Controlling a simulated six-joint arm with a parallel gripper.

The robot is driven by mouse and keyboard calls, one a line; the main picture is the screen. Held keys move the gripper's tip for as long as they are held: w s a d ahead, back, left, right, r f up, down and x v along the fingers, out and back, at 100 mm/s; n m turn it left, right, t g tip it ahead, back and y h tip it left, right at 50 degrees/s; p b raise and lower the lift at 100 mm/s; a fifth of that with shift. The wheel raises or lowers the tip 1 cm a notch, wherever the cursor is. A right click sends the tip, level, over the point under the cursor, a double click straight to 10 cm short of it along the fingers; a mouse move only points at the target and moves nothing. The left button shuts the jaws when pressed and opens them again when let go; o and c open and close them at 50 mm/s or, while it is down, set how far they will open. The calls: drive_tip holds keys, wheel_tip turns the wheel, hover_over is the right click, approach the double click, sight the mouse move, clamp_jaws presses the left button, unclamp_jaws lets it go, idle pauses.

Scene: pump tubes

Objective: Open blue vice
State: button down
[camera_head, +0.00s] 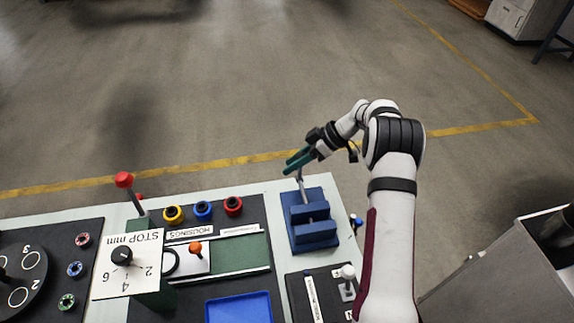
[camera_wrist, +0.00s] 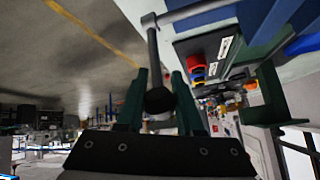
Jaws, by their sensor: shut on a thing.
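The blue vice (camera_head: 311,228) stands near the right part of the table's back area in the head view. Its grey handle (camera_head: 300,179) rises upright from the far end of the vice. My gripper (camera_head: 298,160), with green fingers, is at the top of this handle and shut on it. In the wrist view the handle (camera_wrist: 153,50) runs down to a dark round knob between the fingers of my gripper (camera_wrist: 160,88). A strip of the blue vice (camera_wrist: 200,17) shows at the top edge. How wide the vice jaws stand is hard to tell.
Yellow, blue and red ring-shaped parts (camera_head: 203,210) sit left of the vice. A stop block (camera_head: 128,265) with a black knob and a red-topped lever (camera_head: 124,181) stand further left. A blue tray (camera_head: 238,309) lies in front. Floor behind the table is clear.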

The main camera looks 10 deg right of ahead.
drive_tip(key=d+y, duration=0.2)
drive_tip(key=y, duration=0.1)
drive_tip(key=shift+d+y, duration=0.15)
drive_tip(key=shift+y, duration=0.15)
drive_tip(key=shift+d+f+m+t+y, duration=0.15)
drive_tip(key=shift+d+y, duration=0.35)
drive_tip(key=shift+y, duration=0.3)
drive_tip(key=shift+d+f+m+t+y, duration=0.15)
drive_tip(key=shift+d+y, duration=0.3)
drive_tip(key=shift+y, duration=0.35)
drive_tip(key=c, duration=0.5)
unclamp_jaws()
drive_tip(key=shift+c, duration=0.2)
drive_tip(key=shift+r, duration=0.1)
